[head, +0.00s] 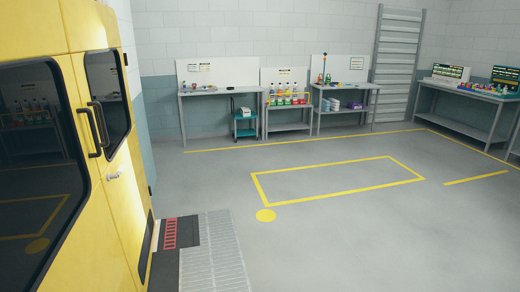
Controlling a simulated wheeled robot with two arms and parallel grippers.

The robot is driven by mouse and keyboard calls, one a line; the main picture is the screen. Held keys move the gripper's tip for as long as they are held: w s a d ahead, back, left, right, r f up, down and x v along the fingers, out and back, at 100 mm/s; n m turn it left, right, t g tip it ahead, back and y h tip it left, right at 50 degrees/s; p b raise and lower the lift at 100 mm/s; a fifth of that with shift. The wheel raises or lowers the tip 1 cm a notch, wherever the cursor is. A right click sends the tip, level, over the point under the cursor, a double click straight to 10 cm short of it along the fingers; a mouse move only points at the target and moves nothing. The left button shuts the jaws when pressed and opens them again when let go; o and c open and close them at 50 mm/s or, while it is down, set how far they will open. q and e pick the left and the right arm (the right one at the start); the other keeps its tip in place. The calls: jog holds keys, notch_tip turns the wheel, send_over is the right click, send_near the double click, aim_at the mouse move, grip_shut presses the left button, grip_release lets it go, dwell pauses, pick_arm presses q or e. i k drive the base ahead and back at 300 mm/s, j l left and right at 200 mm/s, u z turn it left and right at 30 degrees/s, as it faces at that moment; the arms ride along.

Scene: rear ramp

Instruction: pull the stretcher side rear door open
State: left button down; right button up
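The yellow rear doors (122,193) of a vehicle fill the left side of the head view. They look shut, with two dark handles side by side near the middle seam. One handle (89,133) is on the nearer door and the other handle (101,124) is on the farther door. Each door has a dark window; the near window (35,165) is large and reflects the room. A small pale fitting (115,175) sits below the handles. I cannot tell which door is the stretcher side. Neither of my grippers shows in this view.
A grey ribbed step (212,255) with a dark and red plate (171,233) juts out below the doors. The floor (330,235) to the right is open, with yellow markings. Workbenches (220,90) and a side table (465,105) stand along the far walls.

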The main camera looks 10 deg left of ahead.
aim_at(99, 63)
jog(key=i+u, duration=0.4)
jog(key=i+l+u, duration=0.15)
jog(key=i+u, duration=0.25)
jog(key=i+l+u, duration=0.25)
jog(key=u, duration=0.15)
jog(key=i+l+u, duration=0.75)
jog(key=i+u, duration=0.15)
jog(key=i+l+u, duration=0.5)
jog(key=i+l, duration=0.05)
jog(key=i, duration=0.1)
